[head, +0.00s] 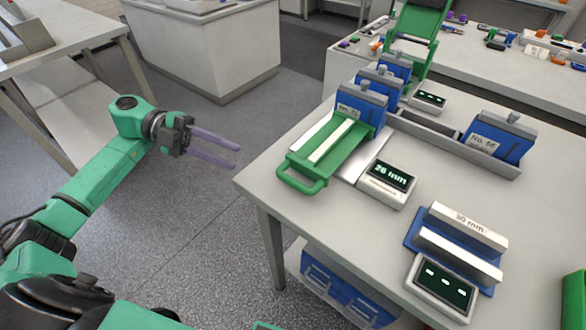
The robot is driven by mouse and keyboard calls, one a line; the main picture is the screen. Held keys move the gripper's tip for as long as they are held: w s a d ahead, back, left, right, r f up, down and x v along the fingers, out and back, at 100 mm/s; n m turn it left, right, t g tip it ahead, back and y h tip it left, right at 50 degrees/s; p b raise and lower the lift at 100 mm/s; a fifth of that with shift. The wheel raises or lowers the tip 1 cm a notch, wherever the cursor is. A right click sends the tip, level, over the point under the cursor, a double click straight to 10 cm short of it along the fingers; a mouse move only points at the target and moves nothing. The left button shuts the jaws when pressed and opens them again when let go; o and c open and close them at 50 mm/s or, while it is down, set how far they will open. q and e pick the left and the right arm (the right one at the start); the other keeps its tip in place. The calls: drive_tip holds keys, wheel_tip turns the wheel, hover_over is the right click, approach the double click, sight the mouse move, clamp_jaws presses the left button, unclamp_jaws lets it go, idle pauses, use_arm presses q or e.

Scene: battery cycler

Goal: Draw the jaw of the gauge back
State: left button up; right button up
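The gauge appears to be the green sliding unit on the near left of the table, with two pale rails, a green loop handle (302,184) toward me and a blue block (361,106) at its far end. A small display (388,181) beside it reads what looks like 28 mm. Which part is the jaw, I cannot tell for sure. My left gripper (237,157) has its purple fingers apart and empty. It hangs over the floor just left of the table edge, short of the handle and not touching it. My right gripper is not in view.
A blue holder (417,243) with pale bars, one marked 30 mm, stands at the near right beside a display (443,287) showing dashes. A grey rack (431,131) holds a blue block (497,138). Blue bins (338,285) sit under the table (258,176).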

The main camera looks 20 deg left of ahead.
sight(280, 177)
use_arm(q)
drive_tip(key=p+x, duration=0.3)
drive_tip(key=x, duration=1)
drive_tip(key=shift+s+d, duration=0.1)
drive_tip(key=shift+d, duration=0.15)
drive_tip(key=shift+s+d+f, duration=0.1)
drive_tip(key=shift+d+f, duration=0.05)
drive_tip(key=shift+d, duration=0.35)
clamp_jaws()
drive_tip(key=shift+f, duration=0.1)
